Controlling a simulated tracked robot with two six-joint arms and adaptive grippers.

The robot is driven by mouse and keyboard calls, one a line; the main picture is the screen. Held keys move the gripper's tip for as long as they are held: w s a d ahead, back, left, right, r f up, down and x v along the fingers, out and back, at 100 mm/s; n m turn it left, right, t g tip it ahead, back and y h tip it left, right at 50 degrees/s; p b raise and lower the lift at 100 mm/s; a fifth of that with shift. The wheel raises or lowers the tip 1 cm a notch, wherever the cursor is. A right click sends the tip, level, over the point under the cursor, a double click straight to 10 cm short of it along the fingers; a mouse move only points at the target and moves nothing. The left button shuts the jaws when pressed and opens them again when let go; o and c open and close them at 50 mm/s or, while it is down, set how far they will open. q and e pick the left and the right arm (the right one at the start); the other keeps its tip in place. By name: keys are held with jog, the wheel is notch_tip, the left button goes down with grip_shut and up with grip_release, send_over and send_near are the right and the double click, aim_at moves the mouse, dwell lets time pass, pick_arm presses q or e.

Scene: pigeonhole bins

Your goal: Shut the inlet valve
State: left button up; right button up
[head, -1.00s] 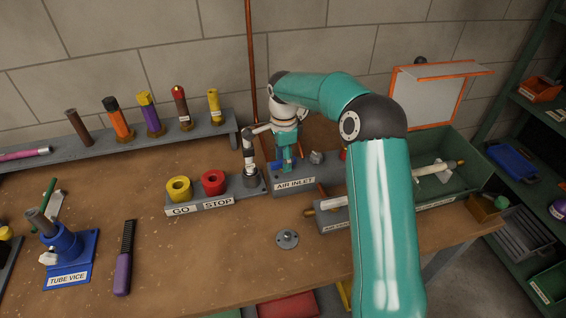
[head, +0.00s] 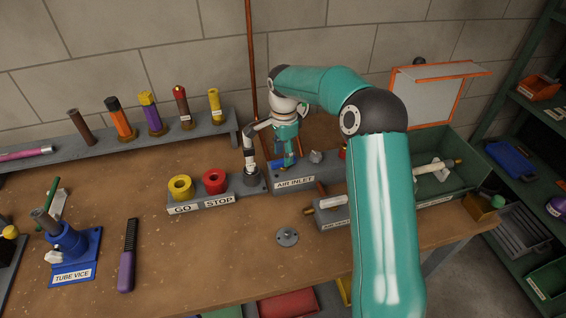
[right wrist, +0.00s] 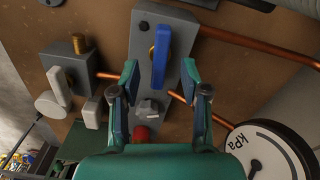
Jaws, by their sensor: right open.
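The grey inlet valve block (head: 318,179) stands on the bench with an "AIR INLET" label on its front. My right gripper (head: 287,160) is over its left part, pointing down. In the right wrist view the blue valve lever (right wrist: 160,55) lies lengthwise along the grey block. My right gripper (right wrist: 160,70) is open there, with one finger on each side of the lever's near end and a gap to each. In the head view the gripper hides most of the lever. My left gripper is not in view.
Left of the valve are a yellow GO button (head: 180,187), a red STOP button (head: 215,181) and a jointed grey-white fitting (head: 250,160). A kPa gauge (right wrist: 265,150) and copper pipe (right wrist: 265,46) are near the right gripper. Bench space in front is mostly clear.

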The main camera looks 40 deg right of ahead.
jog(key=shift+f+b, duration=0.9)
jog(key=shift+f, duration=0.4)
jog(key=shift+c, duration=0.2)
grip_shut()
jog(key=shift+m, duration=0.9)
jog(key=shift+o, duration=0.2)
grip_release()
jog(key=shift+r, duration=0.1)
